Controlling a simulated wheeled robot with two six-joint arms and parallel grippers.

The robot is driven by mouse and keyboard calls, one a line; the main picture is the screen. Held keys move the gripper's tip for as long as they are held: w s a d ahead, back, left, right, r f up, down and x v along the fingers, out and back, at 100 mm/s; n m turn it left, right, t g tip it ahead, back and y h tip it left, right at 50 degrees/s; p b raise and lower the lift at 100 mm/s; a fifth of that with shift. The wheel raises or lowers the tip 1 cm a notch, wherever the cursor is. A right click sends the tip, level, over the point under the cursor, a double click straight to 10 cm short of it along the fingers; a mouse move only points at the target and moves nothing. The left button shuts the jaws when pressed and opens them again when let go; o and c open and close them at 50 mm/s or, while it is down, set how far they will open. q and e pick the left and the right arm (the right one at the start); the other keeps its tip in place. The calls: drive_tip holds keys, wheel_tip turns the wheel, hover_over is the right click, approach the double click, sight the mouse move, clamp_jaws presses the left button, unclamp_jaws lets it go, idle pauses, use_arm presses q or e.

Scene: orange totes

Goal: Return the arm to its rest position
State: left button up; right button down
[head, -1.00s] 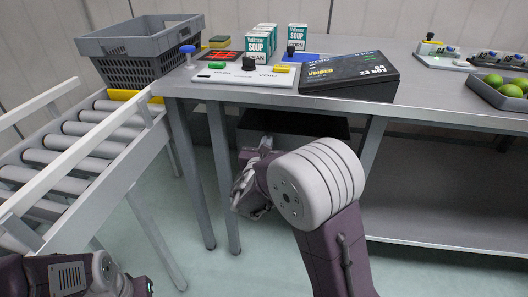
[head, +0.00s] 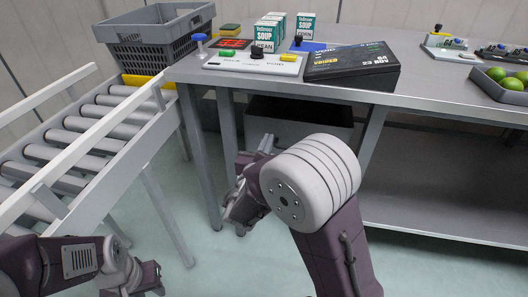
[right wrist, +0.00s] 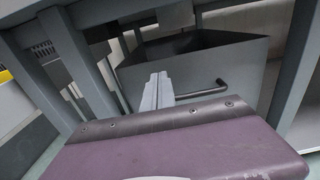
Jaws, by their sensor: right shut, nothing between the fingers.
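My right arm reaches up from the bottom of the head view, with a large pale round joint and a purple link. My right gripper (head: 262,148) is in front of the table, below its top, shut and empty. In the right wrist view its closed fingers (right wrist: 157,91) point toward a grey bin under the table and look apart from it. My left gripper (head: 138,280) is low at the left beside the conveyor's leg, partly cut off by the bottom edge. Its fingers do not show clearly.
A grey table (head: 430,101) holds soup cartons (head: 305,27), a black box (head: 352,66), a button panel (head: 252,66) and a tray of limes (head: 486,91). A grey bin (head: 310,110) stands beneath. A roller conveyor (head: 150,122) with a grey crate (head: 150,57) is at left.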

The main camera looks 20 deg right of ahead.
drive_tip(key=p+v, duration=0.1)
drive_tip(key=v, duration=0.4)
drive_tip(key=shift+s, duration=0.25)
